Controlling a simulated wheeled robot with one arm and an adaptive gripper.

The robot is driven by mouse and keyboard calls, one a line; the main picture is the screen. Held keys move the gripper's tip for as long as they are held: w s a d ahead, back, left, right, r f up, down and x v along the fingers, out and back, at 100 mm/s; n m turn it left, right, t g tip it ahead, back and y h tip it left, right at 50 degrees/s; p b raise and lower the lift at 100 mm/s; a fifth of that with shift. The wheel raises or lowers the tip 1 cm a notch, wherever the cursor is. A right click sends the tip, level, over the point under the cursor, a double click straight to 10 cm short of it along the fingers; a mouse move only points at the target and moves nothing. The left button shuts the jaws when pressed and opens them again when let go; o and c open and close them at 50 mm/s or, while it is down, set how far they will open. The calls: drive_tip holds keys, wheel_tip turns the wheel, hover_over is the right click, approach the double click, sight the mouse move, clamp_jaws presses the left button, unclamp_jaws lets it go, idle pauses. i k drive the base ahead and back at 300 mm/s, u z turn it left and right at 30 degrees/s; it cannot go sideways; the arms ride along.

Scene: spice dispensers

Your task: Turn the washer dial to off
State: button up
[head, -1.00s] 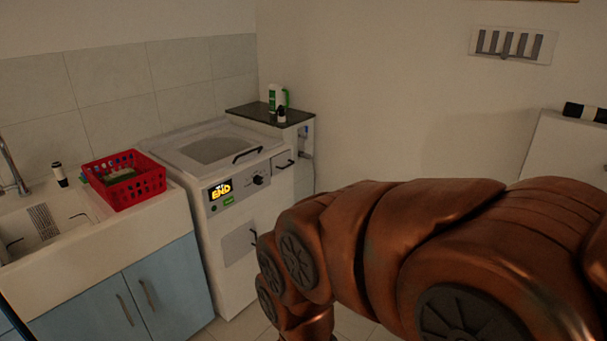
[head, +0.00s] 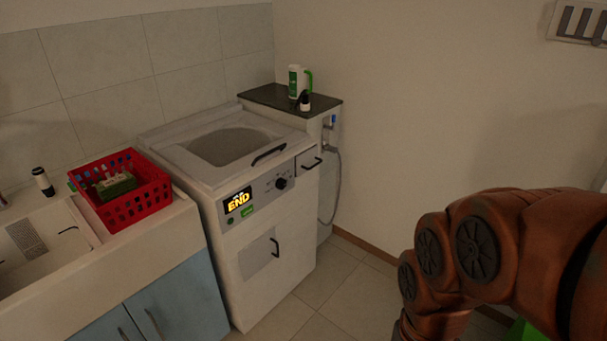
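The washer (head: 262,210) is a white top-loading machine left of centre in the head view. Its sloped front panel has a lit display (head: 239,201) reading "END" in yellow. The black round dial (head: 281,183) sits to the right of the display on the same panel. The dial's pointer is too small to read. My copper arm fills the lower right, well apart from the washer. My gripper is out of view.
A sink counter with a red basket (head: 134,201) adjoins the washer on the left. A dark-topped cabinet (head: 265,97) with a white-and-green bottle (head: 295,82) stands behind right. The tiled floor (head: 345,290) before the washer is clear. A green object (head: 522,331) shows at lower right.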

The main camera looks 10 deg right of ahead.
sight(281, 183)
drive_tip(key=u, duration=0.35)
drive_tip(key=i, duration=0.9)
drive_tip(key=u, duration=0.7)
